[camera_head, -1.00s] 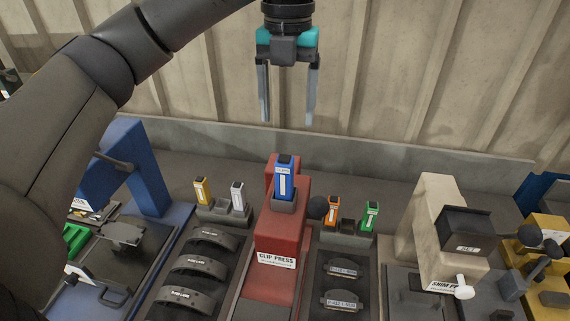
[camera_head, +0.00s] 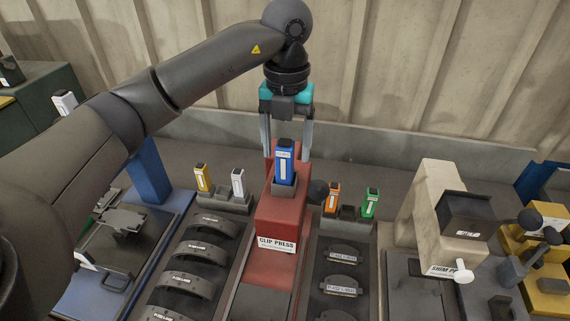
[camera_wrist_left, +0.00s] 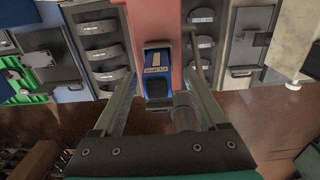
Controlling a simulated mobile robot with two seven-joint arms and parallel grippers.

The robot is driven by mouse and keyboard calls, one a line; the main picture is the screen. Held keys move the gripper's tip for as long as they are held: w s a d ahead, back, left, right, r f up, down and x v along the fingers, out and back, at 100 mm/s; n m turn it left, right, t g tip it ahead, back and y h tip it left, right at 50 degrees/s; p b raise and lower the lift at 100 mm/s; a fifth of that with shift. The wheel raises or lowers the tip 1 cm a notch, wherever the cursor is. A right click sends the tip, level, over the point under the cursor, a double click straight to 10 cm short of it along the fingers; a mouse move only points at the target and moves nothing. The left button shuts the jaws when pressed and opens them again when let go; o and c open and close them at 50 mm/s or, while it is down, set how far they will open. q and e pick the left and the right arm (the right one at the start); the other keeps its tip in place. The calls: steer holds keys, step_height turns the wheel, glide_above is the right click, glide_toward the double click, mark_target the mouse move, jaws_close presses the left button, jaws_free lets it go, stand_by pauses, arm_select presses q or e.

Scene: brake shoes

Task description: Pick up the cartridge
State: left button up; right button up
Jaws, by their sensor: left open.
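The blue cartridge (camera_head: 286,167) with a white label stands upright in the holder on top of the red clip press (camera_head: 279,222). In the left wrist view the cartridge (camera_wrist_left: 157,80) shows between the fingers, with its dark end toward me. My left gripper (camera_head: 286,150) is open and empty, pointing down at the cartridge, one finger on each side of it in the picture. I cannot tell whether a finger touches it or how far down the fingers reach beside it. My right gripper is not in view.
Yellow (camera_head: 203,178) and white (camera_head: 238,183) cartridges stand in a rack left of the press, orange (camera_head: 332,197) and green (camera_head: 370,202) ones in a rack to its right. A black ball knob (camera_head: 318,190) sits close right. A beige shim press (camera_head: 437,215) stands farther right.

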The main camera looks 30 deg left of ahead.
mark_target(285, 161)
arm_select(q)
step_height(285, 161, down, 4)
steer(key=shift+a+p, duration=0.15)
steer(key=shift+p, duration=0.2)
steer(key=shift+c, duration=0.2)
jaws_close()
steer(key=shift+r, duration=0.1)
